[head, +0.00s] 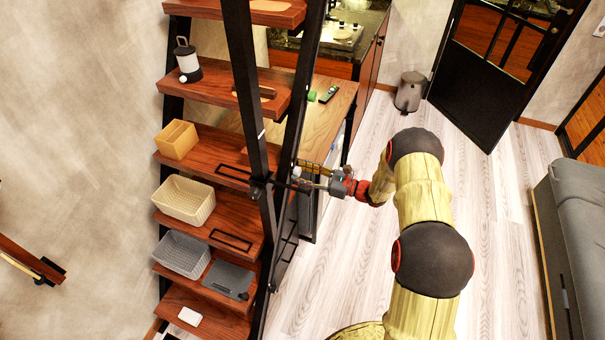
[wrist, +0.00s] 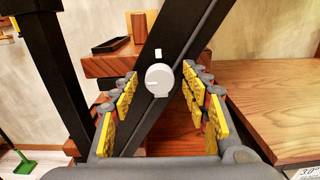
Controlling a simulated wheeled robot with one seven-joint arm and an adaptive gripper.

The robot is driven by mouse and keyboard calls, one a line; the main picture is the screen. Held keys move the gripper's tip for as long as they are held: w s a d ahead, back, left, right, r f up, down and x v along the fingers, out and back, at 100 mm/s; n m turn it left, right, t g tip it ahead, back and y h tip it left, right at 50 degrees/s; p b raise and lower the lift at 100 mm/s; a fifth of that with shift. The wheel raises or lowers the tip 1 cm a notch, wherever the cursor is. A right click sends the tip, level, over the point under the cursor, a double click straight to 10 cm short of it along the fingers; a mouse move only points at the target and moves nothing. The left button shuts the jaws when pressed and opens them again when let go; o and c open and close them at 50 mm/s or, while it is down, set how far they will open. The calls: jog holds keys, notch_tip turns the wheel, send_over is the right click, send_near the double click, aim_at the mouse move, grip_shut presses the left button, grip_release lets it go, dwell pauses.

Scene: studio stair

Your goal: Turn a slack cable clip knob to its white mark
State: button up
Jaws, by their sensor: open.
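A round white knob (wrist: 158,80) sits on a slanted black rail (wrist: 150,115) in the wrist view. A short white mark (wrist: 158,53) is on the rail just above the knob. The knob has a faint line on its left part, turned away from the mark. My gripper (wrist: 160,85) is open, its yellow-padded fingers on the left and right of the knob with visible gaps. Whether the fingertips reach past its face I cannot tell. In the head view my gripper (head: 305,176) is beside the black ladder rail, and the knob is too small to make out clearly.
A wooden desk (head: 335,107) stands behind the rails. The floor (head: 500,230) to the right of my arm is clear up to a grey sofa (head: 585,225).

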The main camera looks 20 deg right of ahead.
jog(key=shift+d, duration=0.1)
jog(key=v, duration=1.1)
jog(key=shift+s+d, duration=0.25)
jog(key=shift+d, duration=0.05)
